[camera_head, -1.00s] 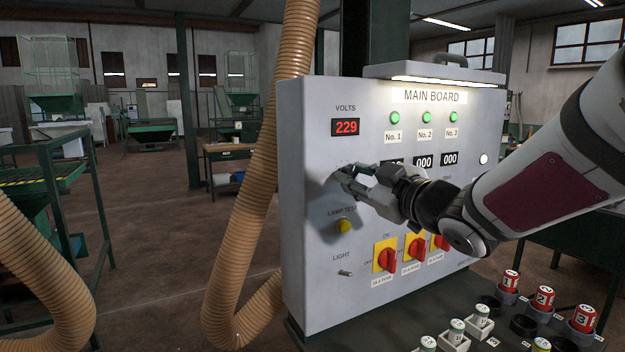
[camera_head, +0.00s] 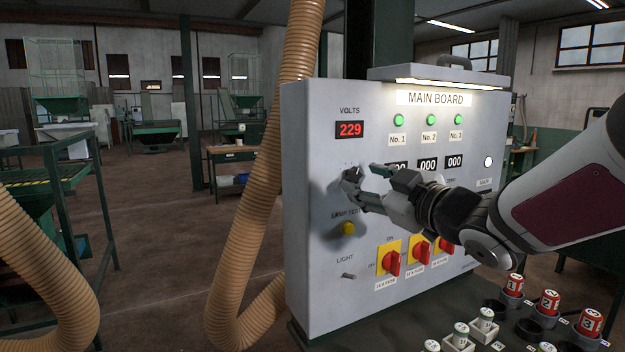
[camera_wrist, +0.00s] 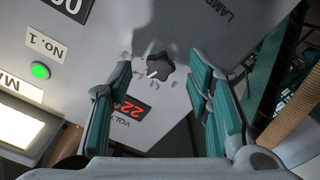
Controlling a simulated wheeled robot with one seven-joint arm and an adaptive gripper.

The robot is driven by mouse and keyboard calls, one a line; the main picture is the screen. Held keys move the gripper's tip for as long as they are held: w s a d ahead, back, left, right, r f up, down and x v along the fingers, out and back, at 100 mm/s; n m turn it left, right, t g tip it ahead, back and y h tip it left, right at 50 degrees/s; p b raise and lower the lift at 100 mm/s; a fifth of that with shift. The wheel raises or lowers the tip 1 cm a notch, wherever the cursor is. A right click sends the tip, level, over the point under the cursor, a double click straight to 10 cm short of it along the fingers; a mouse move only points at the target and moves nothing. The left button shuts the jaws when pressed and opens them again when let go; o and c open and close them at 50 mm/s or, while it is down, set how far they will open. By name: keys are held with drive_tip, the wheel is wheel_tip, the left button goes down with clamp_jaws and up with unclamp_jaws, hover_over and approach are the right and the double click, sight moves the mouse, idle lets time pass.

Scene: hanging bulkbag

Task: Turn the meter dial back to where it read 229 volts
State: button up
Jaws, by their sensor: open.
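The meter dial is a black lobed knob (camera_wrist: 160,68) with a white pointer, on the panel below the volts display in the wrist view. The red volts display (camera_head: 349,130) reads 229; part of it also shows in the wrist view (camera_wrist: 128,108). My gripper (camera_head: 357,174) is open in front of the panel, just below the display. In the wrist view its teal-padded fingers (camera_wrist: 160,88) stand apart on either side of the knob, with gaps showing between them and it.
The main board (camera_head: 310,240) carries a yellow lamp test button (camera_head: 348,228), a light toggle (camera_head: 348,276) and several red rotary switches (camera_head: 391,263) below my gripper. Red and white fuses stand on the ledge at lower right. A ribbed hose (camera_head: 262,200) hangs left of the board.

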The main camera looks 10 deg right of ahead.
drive_tip(key=v, duration=0.9)
drive_tip(key=shift+s, duration=0.3)
drive_tip(key=shift+d, duration=0.15)
drive_tip(key=s+d+f+m+g+h, duration=0.5)
drive_tip(key=f+m+h, duration=0.2)
drive_tip(key=m+h, duration=0.1)
drive_tip(key=s+a+f+m+g+y, duration=0.1)
drive_tip(key=s+a+f+g, duration=0.3)
drive_tip(key=s, duration=0.3)
drive_tip(key=s+a+f+m+g+y, duration=0.1)
drive_tip(key=s+a+f+g, duration=0.3)
drive_tip(key=s, duration=0.4)
drive_tip(key=shift+s+a, duration=0.3)
drive_tip(key=shift+a, duration=0.05)
